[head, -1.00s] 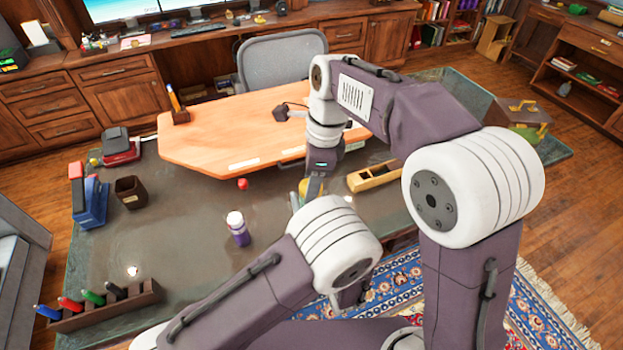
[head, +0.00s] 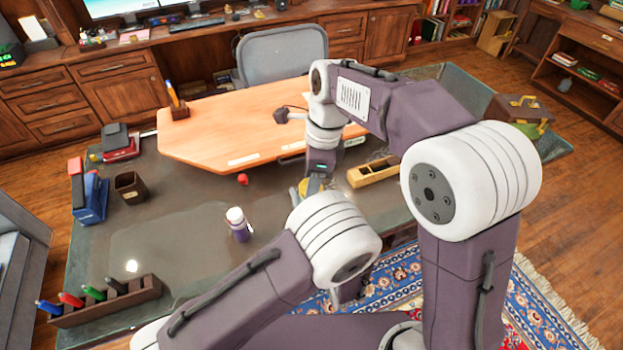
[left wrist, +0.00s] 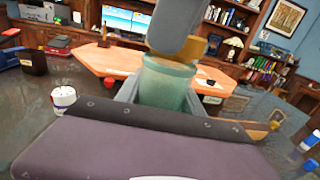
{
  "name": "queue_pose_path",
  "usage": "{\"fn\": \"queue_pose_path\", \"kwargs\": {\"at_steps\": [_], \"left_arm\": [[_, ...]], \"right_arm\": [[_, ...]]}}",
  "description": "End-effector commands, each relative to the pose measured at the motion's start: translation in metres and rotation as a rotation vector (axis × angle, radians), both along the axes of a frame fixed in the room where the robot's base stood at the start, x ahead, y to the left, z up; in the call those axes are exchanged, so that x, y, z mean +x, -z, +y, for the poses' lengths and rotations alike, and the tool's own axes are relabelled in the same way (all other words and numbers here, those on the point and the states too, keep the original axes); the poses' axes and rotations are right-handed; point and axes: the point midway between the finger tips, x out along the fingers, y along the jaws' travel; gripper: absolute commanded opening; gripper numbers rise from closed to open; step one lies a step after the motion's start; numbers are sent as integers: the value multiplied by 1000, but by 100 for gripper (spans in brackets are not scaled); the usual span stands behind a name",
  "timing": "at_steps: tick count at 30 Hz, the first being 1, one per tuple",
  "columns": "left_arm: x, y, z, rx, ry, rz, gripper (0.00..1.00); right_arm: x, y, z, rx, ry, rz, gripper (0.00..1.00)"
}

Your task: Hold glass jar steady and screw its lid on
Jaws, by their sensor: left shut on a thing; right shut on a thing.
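The glass jar (left wrist: 166,86) is pale green and see-through. In the left wrist view it stands upright between the fingers of my left gripper (left wrist: 162,96), which is shut on it. A yellow lid (left wrist: 206,47) shows at the jar's mouth, partly behind the grey fingers of my right gripper (left wrist: 178,35), which is shut on it from above. I cannot tell whether the lid is seated on the rim.
A white-capped purple bottle (head: 238,224) stands left of the grippers on the dark desk (head: 190,220). A small red ball (head: 242,179) and a wooden plane (head: 374,172) lie near. A pen rack (head: 110,300) is at front left, an orange-brown board (head: 220,125) behind.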

Motion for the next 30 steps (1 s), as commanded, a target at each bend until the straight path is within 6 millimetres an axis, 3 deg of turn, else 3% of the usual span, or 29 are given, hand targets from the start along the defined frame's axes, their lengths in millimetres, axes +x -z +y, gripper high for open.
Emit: {"fn": "queue_pose_path", "kwargs": {"at_steps": [11, 21, 25, 30], "left_arm": [[0, 0, 0, 0, 0, -1, 0], [0, 0, 0, 1, 0, 0, 0], [0, 0, 0, 1, 0, 0, 0], [0, 0, 0, 1, 0, 1, 0]], "right_arm": [[0, 5, 0, -1, 46, 0, 8], [-1, 5, 1, -2, 756, -2, 8], [-1, 5, 1, 0, 877, -2, 8], [-1, 5, 1, 1, 896, -2, 8]]}}
